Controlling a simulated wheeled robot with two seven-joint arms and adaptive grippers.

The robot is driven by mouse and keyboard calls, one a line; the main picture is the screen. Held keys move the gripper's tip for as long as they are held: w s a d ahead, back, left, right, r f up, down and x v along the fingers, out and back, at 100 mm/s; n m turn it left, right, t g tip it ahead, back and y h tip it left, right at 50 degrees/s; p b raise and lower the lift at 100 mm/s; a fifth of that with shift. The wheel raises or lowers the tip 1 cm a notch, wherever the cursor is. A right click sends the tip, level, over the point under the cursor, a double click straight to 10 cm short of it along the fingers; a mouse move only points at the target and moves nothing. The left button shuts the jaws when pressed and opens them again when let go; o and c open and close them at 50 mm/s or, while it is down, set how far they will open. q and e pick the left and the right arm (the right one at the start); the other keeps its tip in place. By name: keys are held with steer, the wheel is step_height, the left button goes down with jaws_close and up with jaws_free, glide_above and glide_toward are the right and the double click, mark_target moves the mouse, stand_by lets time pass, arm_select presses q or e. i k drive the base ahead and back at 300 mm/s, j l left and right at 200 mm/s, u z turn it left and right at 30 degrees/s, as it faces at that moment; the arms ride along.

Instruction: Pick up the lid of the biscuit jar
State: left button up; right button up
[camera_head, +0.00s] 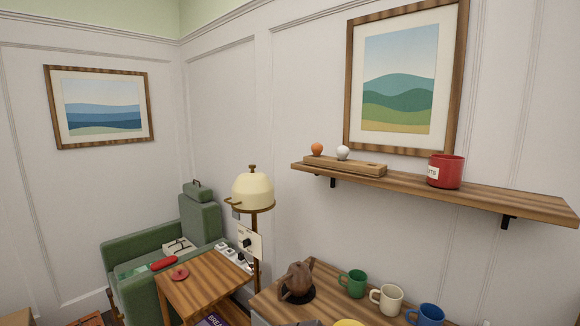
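A red round jar (447,171) stands on the wall shelf at the right. A white label on its left side shows letters ending in "TS", and its rim shows no lid on top. A small red disc with a knob, which looks like a lid (179,273), lies on the small wooden side table (215,291) at lower left. Neither of my grippers is in view.
The wooden shelf (520,201) also holds a wooden block with an orange ball (317,149) and a white ball (343,153). A lamp (253,190) stands behind the side table, beside a green armchair (200,220). A brown teapot (297,281) and several mugs stand on the lower counter.

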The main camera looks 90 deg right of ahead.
mark_target(180, 274)
steer(key=j+u, duration=0.1)
steer(key=u, duration=0.7)
steer(key=i+j+u, duration=0.1)
steer(key=u, duration=0.65)
steer(key=z, duration=0.5)
steer(key=j+z, duration=0.1)
steer(key=z, duration=0.85)
steer(key=j+z, duration=0.15)
steer(key=z, duration=0.8)
steer(key=j+z, duration=0.15)
steer(key=z, duration=0.8)
